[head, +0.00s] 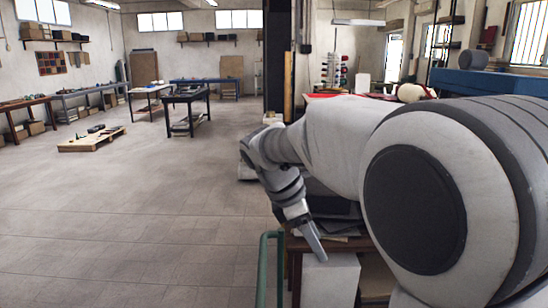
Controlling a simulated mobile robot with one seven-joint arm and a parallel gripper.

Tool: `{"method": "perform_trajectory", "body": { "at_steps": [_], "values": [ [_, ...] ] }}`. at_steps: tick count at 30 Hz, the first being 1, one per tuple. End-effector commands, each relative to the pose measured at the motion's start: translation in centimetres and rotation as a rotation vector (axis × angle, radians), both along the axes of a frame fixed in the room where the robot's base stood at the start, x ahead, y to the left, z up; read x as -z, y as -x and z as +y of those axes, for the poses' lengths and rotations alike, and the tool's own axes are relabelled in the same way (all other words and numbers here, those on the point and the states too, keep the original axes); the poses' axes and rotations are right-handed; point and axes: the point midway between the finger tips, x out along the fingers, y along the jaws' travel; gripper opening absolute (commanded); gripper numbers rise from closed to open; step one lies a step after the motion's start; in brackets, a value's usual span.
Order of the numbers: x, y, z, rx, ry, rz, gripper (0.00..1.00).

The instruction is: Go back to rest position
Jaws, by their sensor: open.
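My arm fills the right side of the head view, its large white and grey links closest to the camera. My gripper (314,242) hangs at the arm's far end, fingers pointing down and slightly right. It is open, though it is seen side-on and the gap between the fingers is hard to make out. I see nothing held in it. It is in front of a brown wooden table (293,262) with dark flat items on top. Whether it touches the table cannot be told. Much of the table is hidden behind my arm.
A green rail (263,270) stands just left of the table. A white panel (330,281) is under the table. A dark pillar (277,60) rises behind my arm. A low wooden pallet (91,139) and workbenches (187,99) stand farther back. The tiled floor (130,220) at left is clear.

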Motion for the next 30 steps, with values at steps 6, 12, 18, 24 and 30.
{"method": "perform_trajectory", "body": {
  "at_steps": [6,12,18,24,30],
  "values": [
    [-2.3,4.7,-2.7,0.283,-0.174,-0.162,0.62],
    [-3.4,8.9,-4.3,0.556,-0.33,-0.298,0.62],
    [-3.8,13.2,-5.2,0.835,-0.483,-0.425,0.62],
    [-3.5,17.1,-5.7,1.116,-0.637,-0.543,0.62],
    [-2.7,19.8,-5.8,1.351,-0.764,-0.63,0.62]
  ]
}}
